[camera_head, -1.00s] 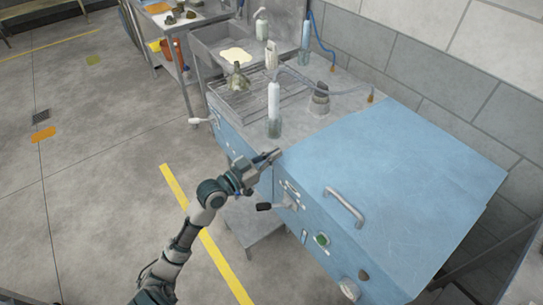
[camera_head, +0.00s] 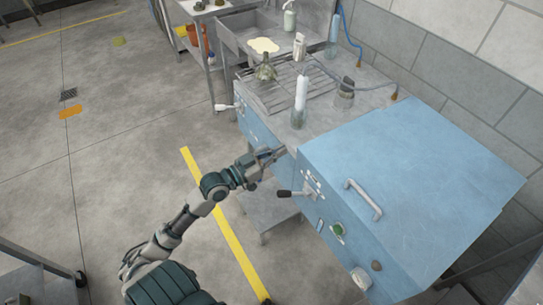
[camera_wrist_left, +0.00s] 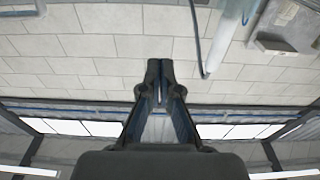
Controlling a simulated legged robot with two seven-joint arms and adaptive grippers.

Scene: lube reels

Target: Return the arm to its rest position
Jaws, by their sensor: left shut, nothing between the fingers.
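My left gripper (camera_head: 272,155) is at the end of the left arm, which comes up from the bottom of the head view. It is in front of the blue cabinet (camera_head: 400,170), near the cabinet's upper left corner in the picture. In the left wrist view its two fingers (camera_wrist_left: 160,78) are together with nothing between them. Behind them that view shows a tiled wall and lit windows. I cannot tell whether the gripper touches the cabinet. My right gripper does not show.
A black-tipped lever (camera_head: 284,193), a bar handle (camera_head: 363,199) and a green button (camera_head: 338,229) are on the cabinet. The floor left of the yellow line (camera_head: 215,205) is mostly clear.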

